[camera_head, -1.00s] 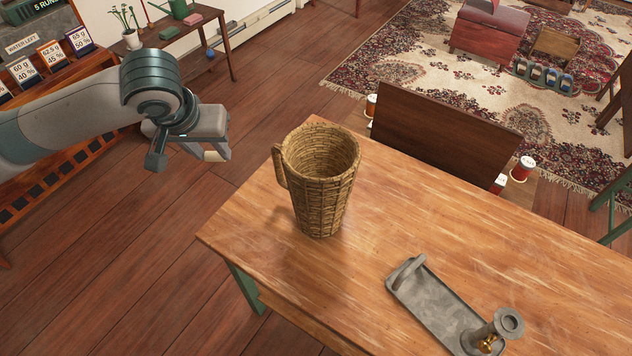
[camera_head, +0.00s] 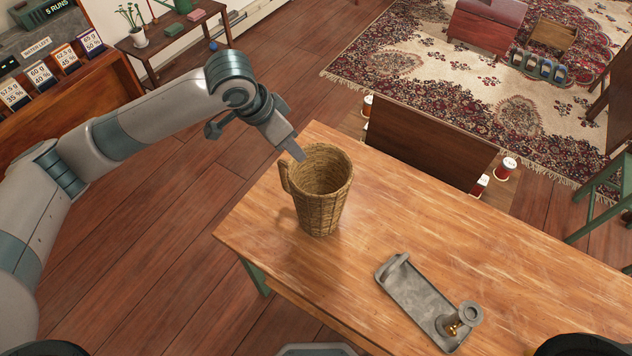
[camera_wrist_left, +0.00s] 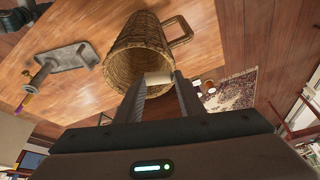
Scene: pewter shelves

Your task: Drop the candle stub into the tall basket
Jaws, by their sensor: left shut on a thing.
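The tall basket (camera_head: 322,205) is woven wicker with a side handle and stands upright on the wooden table; it also shows in the left wrist view (camera_wrist_left: 132,52). My left gripper (camera_head: 297,152) is at the basket's far left rim, pointing down toward its mouth. In the left wrist view my left gripper (camera_wrist_left: 158,88) is shut on the cream candle stub (camera_wrist_left: 158,77), which is seen against the basket's opening. In the head view the stub is hidden by the gripper. I cannot tell whether it is below the rim. My right gripper is not in view.
A grey tray (camera_head: 410,292) with a handle and a candle holder (camera_head: 467,314) lies on the table (camera_head: 480,250), right of the basket. A dark wooden panel (camera_head: 425,147) stands beyond the table's far edge. The table around the basket is clear.

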